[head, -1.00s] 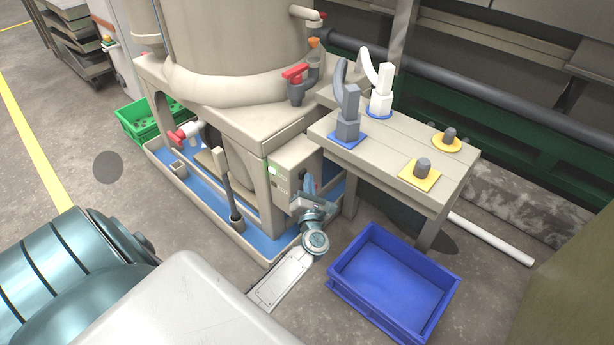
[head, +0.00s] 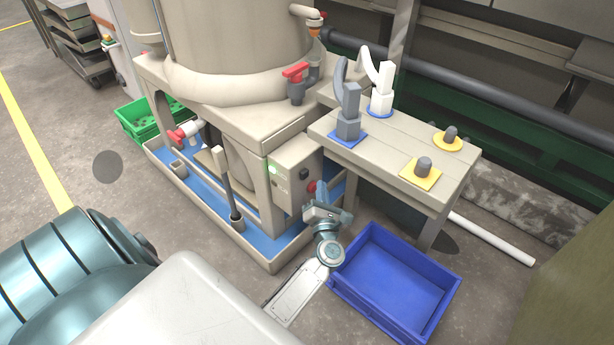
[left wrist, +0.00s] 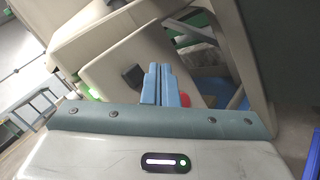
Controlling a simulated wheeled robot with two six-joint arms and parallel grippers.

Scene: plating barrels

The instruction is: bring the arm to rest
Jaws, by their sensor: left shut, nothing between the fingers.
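My left gripper (head: 323,192) is in front of the grey control box (head: 292,170) under the big tank. Its blue fingers (left wrist: 160,85) are shut together with nothing between them. The box has a lit green light (head: 273,171), a dark knob and a red button (head: 311,186). In the left wrist view, the box front (left wrist: 115,65) lies beyond the fingers, and the red button (left wrist: 185,100) shows partly behind them. I cannot tell the exact gap between fingers and box. My right gripper is not in view.
A blue crate (head: 345,293) stands on the floor close to the right of my left wrist. A side table (head: 385,155) with grey and white handled pieces stands above it. The tray rim (head: 284,262) runs below the tank. A white pipe (head: 492,240) lies at right.

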